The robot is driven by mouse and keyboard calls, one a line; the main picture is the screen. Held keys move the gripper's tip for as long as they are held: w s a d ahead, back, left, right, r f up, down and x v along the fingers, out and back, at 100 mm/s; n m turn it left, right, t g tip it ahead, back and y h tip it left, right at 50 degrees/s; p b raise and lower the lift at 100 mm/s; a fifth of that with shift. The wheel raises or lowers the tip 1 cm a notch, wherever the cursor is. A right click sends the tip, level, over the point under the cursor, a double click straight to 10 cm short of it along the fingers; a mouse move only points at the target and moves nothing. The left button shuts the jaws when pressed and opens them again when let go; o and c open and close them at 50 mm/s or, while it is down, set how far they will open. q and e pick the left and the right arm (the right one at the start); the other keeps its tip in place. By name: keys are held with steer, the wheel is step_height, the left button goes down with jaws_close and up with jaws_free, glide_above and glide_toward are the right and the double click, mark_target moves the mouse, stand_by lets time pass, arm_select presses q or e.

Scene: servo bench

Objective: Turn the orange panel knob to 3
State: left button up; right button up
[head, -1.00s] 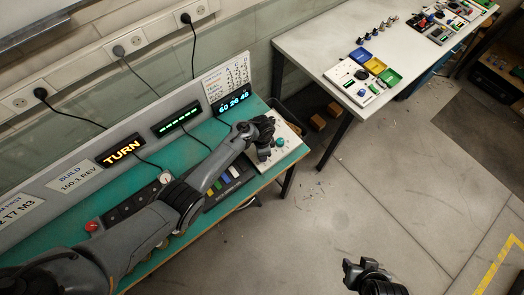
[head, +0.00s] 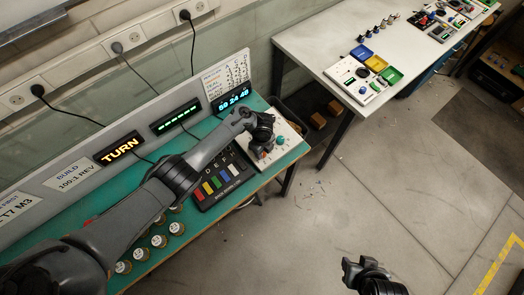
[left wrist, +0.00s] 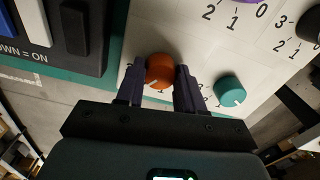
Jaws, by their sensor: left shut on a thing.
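The orange knob (left wrist: 160,71) sits on a white panel (left wrist: 190,30) between the two dark fingers of my left gripper (left wrist: 159,80). The fingers are shut on its sides. A white mark shows on the knob's lower left edge in the left wrist view, and a printed 1 is close below it. In the head view my left gripper (head: 263,146) is over the panel's left part and hides the orange knob. My right gripper (head: 362,268) hangs over the floor, away from the bench; its jaw opening is unclear.
A teal knob (left wrist: 229,91) stands just right of my fingers, and a dark knob (left wrist: 309,24) is farther right. A dark switch box (head: 222,178) with coloured rockers lies left of the panel. Several jars stand along the bench beside my arm. A sign (head: 121,149) reads TURN.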

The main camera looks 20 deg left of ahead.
arm_select(q)
steer(key=m+b, duration=0.1)
steer(key=m, duration=0.2)
steer(key=shift+f, duration=0.15)
steer(key=shift+m+b, duration=0.8)
steer(key=shift+m, duration=0.6)
steer(key=o, duration=1)
steer(key=shift+o, duration=0.2)
steer(key=shift+r, duration=0.25)
step_height(320, 180, up, 11)
steer(key=p, duration=0.4)
steer(key=shift+f+p, duration=0.15)
steer(key=shift+p, duration=0.2)
